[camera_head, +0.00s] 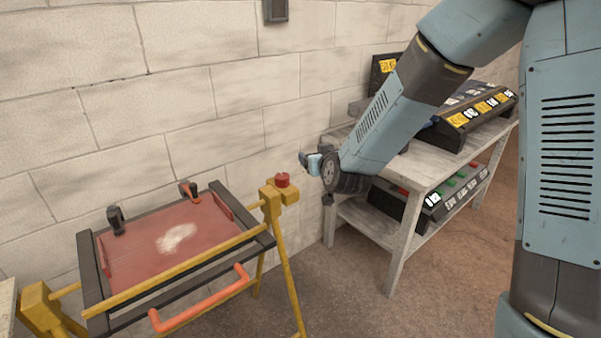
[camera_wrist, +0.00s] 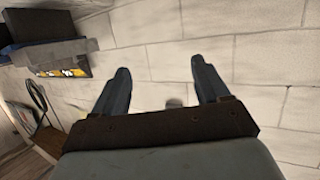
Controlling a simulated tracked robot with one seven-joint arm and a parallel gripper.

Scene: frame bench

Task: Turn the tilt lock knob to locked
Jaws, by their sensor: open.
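A red knob (camera_head: 282,180), which looks like the tilt lock knob, sits on a yellow block (camera_head: 289,192) at the right end of the yellow frame in the head view. Its lock setting is too small to read. The tilted red panel (camera_head: 140,251) with dark side rails belongs to the same frame bench. My gripper (camera_head: 305,160) is up and to the right of the knob, apart from it, near the wall. In the wrist view my gripper (camera_wrist: 162,74) is open and empty, with only the block wall between its fingers. The knob is not recognisable there.
A grey shelf table (camera_head: 400,170) with label boxes (camera_head: 480,115) stands right of the bench, behind my arm. The block wall (camera_head: 180,90) is behind. Floor shows between bench and table.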

